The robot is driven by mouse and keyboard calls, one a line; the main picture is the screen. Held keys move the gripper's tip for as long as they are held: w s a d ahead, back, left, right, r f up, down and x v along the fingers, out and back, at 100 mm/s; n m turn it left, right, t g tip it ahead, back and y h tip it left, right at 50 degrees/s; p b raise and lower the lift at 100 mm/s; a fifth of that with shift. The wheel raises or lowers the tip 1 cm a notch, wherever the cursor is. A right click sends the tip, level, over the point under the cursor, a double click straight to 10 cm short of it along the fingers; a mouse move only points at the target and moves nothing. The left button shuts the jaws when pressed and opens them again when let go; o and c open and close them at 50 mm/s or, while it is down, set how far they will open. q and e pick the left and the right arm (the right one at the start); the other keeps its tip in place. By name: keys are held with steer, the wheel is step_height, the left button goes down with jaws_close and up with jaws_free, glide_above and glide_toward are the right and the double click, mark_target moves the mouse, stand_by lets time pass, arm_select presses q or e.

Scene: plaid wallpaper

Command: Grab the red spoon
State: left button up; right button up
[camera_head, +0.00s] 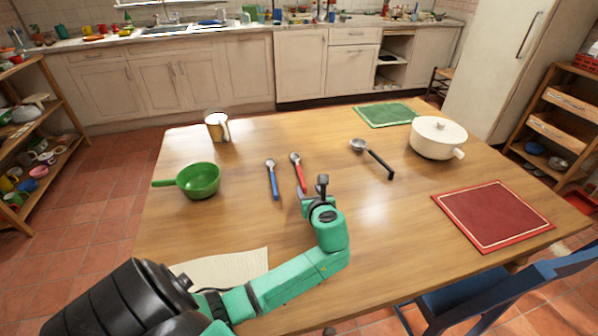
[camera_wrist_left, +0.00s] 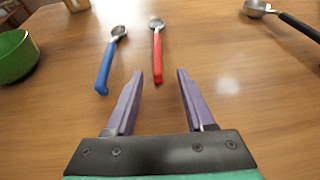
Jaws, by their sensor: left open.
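The red spoon (camera_head: 299,172) lies on the wooden table with its bowl toward the far side and its red handle toward me. It also shows in the left wrist view (camera_wrist_left: 157,55), ahead of the fingertips and roughly between their lines. My left gripper (camera_head: 306,194) is just short of the handle's near end in the head view, partly hidden by its own wrist. In the left wrist view its two purple fingers (camera_wrist_left: 159,74) are apart with nothing between them. A blue spoon (camera_head: 272,180) lies just left of the red one. My right gripper is not in view.
A green pan (camera_head: 200,181) stands left and a mug (camera_head: 217,127) behind it. A black-handled ladle (camera_head: 373,158) lies right of the spoons. A white pot (camera_head: 438,138), a green mat (camera_head: 386,115) and a red mat (camera_head: 492,216) are farther right. The table between ladle and red mat is clear.

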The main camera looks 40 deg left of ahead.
mark_target(303, 183)
arm_select(q)
steer(key=x, duration=0.6)
steer(key=shift+a+f+b, duration=0.2)
steer(key=shift+a+b, duration=0.15)
steer(key=shift+w+a+f, duration=0.1)
jaws_close()
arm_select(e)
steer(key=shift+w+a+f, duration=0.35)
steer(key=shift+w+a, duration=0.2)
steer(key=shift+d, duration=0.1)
